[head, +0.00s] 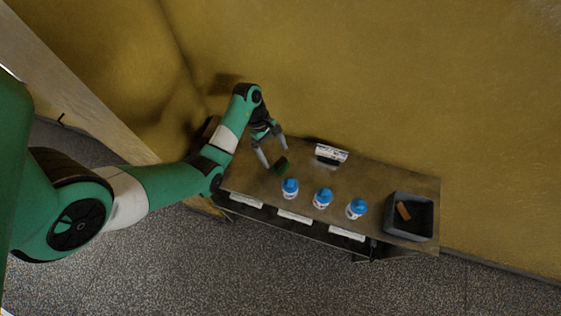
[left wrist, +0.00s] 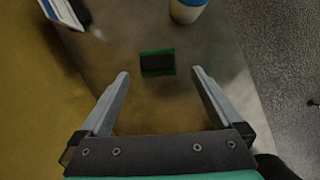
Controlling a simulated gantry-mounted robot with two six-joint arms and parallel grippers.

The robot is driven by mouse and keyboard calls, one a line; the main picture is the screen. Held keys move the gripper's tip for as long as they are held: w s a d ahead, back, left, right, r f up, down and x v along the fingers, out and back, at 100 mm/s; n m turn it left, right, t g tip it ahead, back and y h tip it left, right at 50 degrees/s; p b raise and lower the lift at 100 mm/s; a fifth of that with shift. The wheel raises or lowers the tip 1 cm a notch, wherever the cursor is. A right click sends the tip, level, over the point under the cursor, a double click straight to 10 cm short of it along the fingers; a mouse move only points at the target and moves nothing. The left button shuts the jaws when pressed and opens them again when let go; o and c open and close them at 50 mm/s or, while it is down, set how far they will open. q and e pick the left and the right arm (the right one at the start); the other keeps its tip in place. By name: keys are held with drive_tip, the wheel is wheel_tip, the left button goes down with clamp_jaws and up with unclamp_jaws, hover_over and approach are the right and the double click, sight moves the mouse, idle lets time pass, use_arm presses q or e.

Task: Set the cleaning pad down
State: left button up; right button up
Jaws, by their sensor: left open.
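The cleaning pad (head: 281,165) is a small dark block with green edges, lying on the brown table near its left end. It also shows in the left wrist view (left wrist: 157,63), flat on the table top. My left gripper (head: 275,158) is open and empty, with its fingers pointing toward the pad. In the left wrist view the pad sits just beyond and between the two fingertips (left wrist: 160,75), touching neither. My right gripper is in neither view.
Three white bottles with blue caps (head: 290,188) (head: 323,197) (head: 356,208) stand in a row along the table (head: 375,179). A white-labelled item (head: 331,154) stands at the back edge. A grey bin (head: 409,216) holding a brown piece sits at the right end.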

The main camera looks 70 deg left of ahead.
sight(283, 163)
use_arm(q)
drive_tip(key=shift+w+d+f, duration=0.15)
drive_tip(key=shift+d+f, duration=0.05)
drive_tip(key=shift+f, duration=0.15)
drive_tip(key=b+x, duration=0.1)
drive_tip(key=x, duration=0.4)
drive_tip(key=shift+w+d, duration=0.1)
drive_tip(key=shift+w, duration=0.05)
drive_tip(key=c, duration=1.4)
drive_tip(key=shift+c, duration=0.2)
drive_tip(key=shift+r, duration=0.1)
wheel_tip(283, 163, up, 3)
drive_tip(key=shift+r+p, duration=0.2)
drive_tip(key=shift+p, duration=0.35)
drive_tip(key=s+d+r+p, duration=0.8)
drive_tip(key=s+r+p, duration=0.1)
drive_tip(key=s+p, duration=0.1)
drive_tip(key=shift+s+r, duration=0.25)
drive_tip(key=shift+s, duration=0.5)
